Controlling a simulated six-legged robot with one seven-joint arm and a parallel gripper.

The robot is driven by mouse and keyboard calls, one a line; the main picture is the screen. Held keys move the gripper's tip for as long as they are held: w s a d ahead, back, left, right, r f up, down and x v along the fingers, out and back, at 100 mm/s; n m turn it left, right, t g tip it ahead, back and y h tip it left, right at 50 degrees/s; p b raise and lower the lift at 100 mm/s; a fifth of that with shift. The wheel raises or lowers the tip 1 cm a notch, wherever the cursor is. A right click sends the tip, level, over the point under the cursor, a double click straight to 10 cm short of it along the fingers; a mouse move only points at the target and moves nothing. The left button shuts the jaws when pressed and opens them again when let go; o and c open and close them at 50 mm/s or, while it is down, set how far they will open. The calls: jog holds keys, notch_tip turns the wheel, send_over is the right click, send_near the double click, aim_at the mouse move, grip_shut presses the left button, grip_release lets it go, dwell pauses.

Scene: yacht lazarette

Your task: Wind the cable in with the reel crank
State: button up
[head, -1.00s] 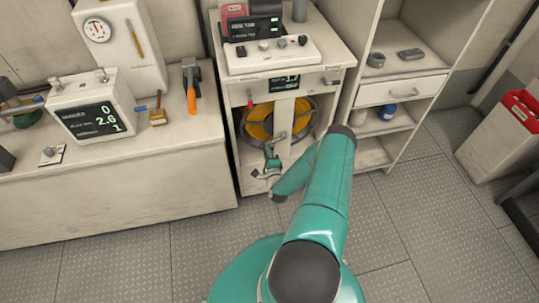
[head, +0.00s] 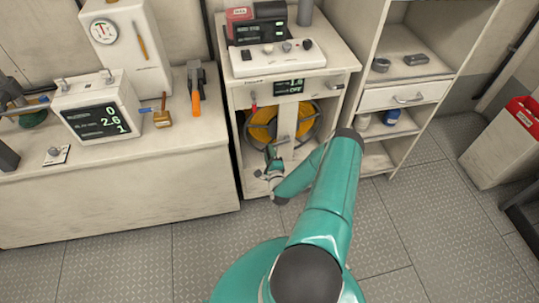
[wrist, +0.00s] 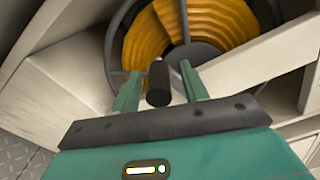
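The cable reel, wound with yellow cable (head: 262,126), sits in the open lower front of a white cabinet; it also shows in the wrist view (wrist: 205,28). In the wrist view the crank's black handle (wrist: 158,84) stands between the two teal fingers of my gripper (wrist: 160,87). The fingers are open, with a visible gap on each side of the handle. In the head view my gripper (head: 272,158) is in front of the lower part of the reel. Its fingertips are small there and the handle is hard to make out.
A small display (head: 289,87) is on the cabinet front above the reel. A pale post crosses in front of the reel. Shelves with a drawer (head: 403,95) stand to the right, and a workbench (head: 120,195) to the left. The floor in front is clear.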

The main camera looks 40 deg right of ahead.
jog(key=v, duration=1.4)
jog(key=shift+d, duration=0.1)
